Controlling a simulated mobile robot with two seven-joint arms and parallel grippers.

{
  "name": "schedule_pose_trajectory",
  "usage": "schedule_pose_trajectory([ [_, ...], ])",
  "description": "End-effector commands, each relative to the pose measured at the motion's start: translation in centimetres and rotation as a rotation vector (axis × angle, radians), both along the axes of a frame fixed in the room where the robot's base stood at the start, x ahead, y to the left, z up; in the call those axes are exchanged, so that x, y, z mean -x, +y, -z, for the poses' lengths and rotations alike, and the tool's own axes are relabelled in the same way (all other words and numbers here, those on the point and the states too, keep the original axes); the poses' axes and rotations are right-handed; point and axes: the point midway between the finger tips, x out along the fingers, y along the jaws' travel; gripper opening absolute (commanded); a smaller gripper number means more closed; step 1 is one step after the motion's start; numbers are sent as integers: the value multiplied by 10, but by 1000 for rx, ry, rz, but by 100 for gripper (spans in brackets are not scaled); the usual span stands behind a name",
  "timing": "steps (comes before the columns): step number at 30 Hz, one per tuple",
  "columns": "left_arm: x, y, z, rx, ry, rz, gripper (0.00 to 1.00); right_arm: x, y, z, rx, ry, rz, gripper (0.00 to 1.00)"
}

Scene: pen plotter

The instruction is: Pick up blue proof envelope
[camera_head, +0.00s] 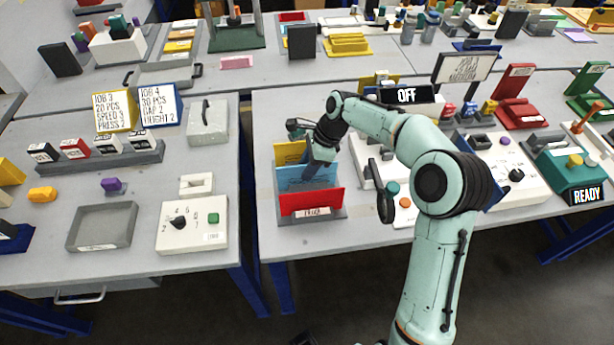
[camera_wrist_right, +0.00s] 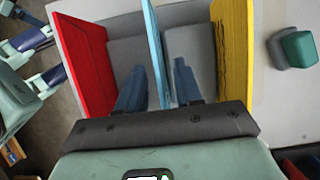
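The blue proof envelope (camera_head: 305,178) stands upright in a grey holder (camera_head: 335,212), between a red envelope (camera_head: 312,201) in front and a yellow one (camera_head: 289,152) behind. My right gripper (camera_head: 315,168) reaches down at the blue envelope's top edge. In the right wrist view, the gripper (camera_wrist_right: 159,68) is open, with one blue-grey finger on each side of the blue envelope (camera_wrist_right: 152,35). A gap shows between the left finger and the envelope; the right finger is closer, and I cannot tell if it touches. My left gripper is not in view.
The red (camera_wrist_right: 85,60) and yellow (camera_wrist_right: 232,50) envelopes stand close outside the fingers. A white control box (camera_head: 402,208) stands right of the holder. A table gap lies left of it, then a white dial box (camera_head: 192,232) and a grey tray (camera_head: 103,228).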

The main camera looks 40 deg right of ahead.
Motion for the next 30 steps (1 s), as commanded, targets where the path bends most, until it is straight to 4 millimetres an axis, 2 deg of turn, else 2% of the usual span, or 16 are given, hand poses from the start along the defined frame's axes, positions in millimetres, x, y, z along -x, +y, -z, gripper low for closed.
schedule_pose_trajectory([
  [1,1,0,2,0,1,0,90,0,2,9,-1,3,0,35],
  [5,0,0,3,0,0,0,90,-3,7,21,-1,2,-1,35],
  [13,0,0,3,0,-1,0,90,-4,8,23,1,0,0,35],
  [14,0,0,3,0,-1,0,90,-4,8,23,1,0,0,29],
  [16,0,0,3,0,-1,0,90,-4,8,23,2,-1,-1,6],
  [17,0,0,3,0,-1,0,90,-4,8,23,2,-1,-1,0],
  [30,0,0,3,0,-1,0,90,-4,8,21,1,-1,-1,0],
])
